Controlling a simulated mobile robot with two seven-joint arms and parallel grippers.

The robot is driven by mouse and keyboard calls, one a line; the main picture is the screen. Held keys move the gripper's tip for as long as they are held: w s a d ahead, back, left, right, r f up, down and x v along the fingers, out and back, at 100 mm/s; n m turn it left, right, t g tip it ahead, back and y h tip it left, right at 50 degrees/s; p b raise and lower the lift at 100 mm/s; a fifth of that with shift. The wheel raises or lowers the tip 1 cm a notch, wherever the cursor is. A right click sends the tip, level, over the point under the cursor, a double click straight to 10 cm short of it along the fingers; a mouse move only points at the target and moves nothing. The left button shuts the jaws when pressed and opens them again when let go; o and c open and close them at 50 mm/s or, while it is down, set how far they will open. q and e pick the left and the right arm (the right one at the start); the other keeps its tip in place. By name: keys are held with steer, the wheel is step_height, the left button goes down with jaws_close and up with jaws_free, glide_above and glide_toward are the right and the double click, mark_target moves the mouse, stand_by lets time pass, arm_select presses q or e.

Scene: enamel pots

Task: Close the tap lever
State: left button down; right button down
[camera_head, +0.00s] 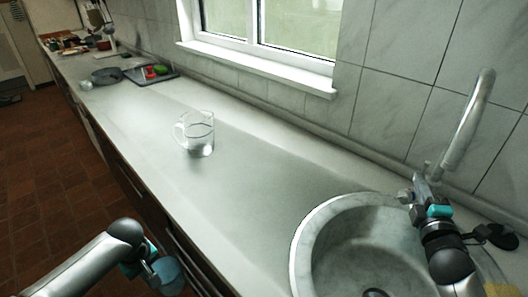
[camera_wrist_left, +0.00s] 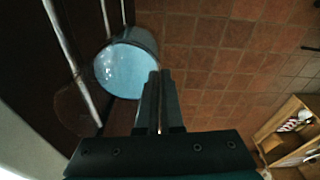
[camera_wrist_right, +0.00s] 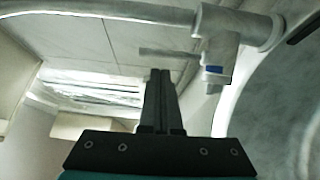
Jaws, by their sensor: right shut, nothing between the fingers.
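The metal tap (camera_head: 468,125) rises behind the sink, and its body (camera_wrist_right: 217,45) with a blue mark shows in the right wrist view. A thin grey lever (camera_wrist_right: 170,54) sticks out leftward from that body. My right gripper (camera_head: 417,182) is at the tap's base, shut and empty. In the right wrist view its fingertips (camera_wrist_right: 160,73) are just below the lever; I cannot tell if they touch. My left gripper (camera_wrist_left: 160,75) is shut at the rim of a pot with a pale blue inside (camera_wrist_left: 125,68), held over the floor; it also shows in the head view (camera_head: 168,276).
The round stone sink (camera_head: 305,245) is below my right arm. A glass jug (camera_head: 200,133) stands mid-counter (camera_head: 250,185). A dark tray (camera_head: 150,78) with red and green items and a dark pan (camera_head: 105,76) are farther back. Counter between jug and sink is clear.

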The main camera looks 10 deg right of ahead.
arm_select(q)
steer(key=shift+w, duration=0.15)
arm_select(e)
steer(key=shift+w+d, duration=0.3)
steer(key=shift+d, duration=0.3)
arm_select(q)
steer(key=shift+r, duration=0.1)
steer(key=shift+r+p, duration=0.75)
arm_select(e)
steer(key=shift+w+d+r, duration=0.1)
steer(key=shift+d+r, duration=0.15)
steer(key=shift+d, duration=0.25)
arm_select(q)
steer(key=shift+a+r, duration=0.1)
arm_select(e)
steer(key=shift+m, duration=0.3)
steer(key=shift+d+r, duration=0.1)
steer(key=shift+d, duration=0.05)
